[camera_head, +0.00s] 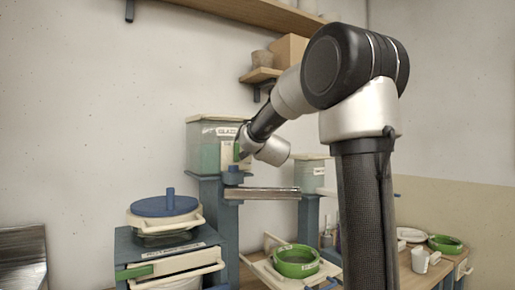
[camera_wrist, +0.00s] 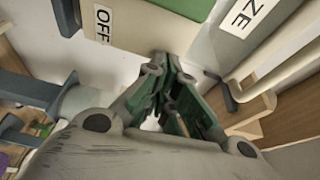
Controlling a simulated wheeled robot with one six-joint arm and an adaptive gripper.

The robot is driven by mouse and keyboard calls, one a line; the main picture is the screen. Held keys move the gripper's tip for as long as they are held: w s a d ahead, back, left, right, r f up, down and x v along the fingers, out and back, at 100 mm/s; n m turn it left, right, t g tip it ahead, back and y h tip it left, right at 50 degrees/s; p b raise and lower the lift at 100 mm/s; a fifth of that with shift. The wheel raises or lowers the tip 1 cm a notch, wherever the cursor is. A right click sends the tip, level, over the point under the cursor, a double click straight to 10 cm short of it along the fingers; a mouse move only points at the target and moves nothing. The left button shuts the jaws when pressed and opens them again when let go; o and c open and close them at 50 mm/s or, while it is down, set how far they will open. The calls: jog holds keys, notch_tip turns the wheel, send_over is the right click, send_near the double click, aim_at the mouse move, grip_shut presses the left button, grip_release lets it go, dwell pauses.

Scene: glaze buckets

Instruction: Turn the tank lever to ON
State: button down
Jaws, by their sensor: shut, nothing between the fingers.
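The glaze tank (camera_head: 203,150) stands on a blue stand at the back wall, with a pale lid and a GLAZE label. In the wrist view, a white OFF label (camera_wrist: 103,22) is on a pale plate at top left, beside a green panel (camera_wrist: 175,7). The lettered tank label shows at top right. My gripper (camera_wrist: 165,62) is shut and empty, its fingertips just below the green panel in the picture. I cannot tell whether they touch anything. I cannot clearly make out the lever. My arm's wrist covers the tank's right side in the head view.
Below the tank are a blue-lidded bucket (camera_head: 164,207), a green-rimmed bowl (camera_head: 296,261) and a metal ledge (camera_head: 262,193). A second tank (camera_head: 311,176) stands to the right. A wooden shelf (camera_head: 262,75) with a box is above. A work table (camera_head: 415,278) is at lower right.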

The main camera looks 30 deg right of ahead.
jog(key=v, duration=1)
jog(key=shift+d, duration=0.25)
jog(key=shift+r, duration=0.1)
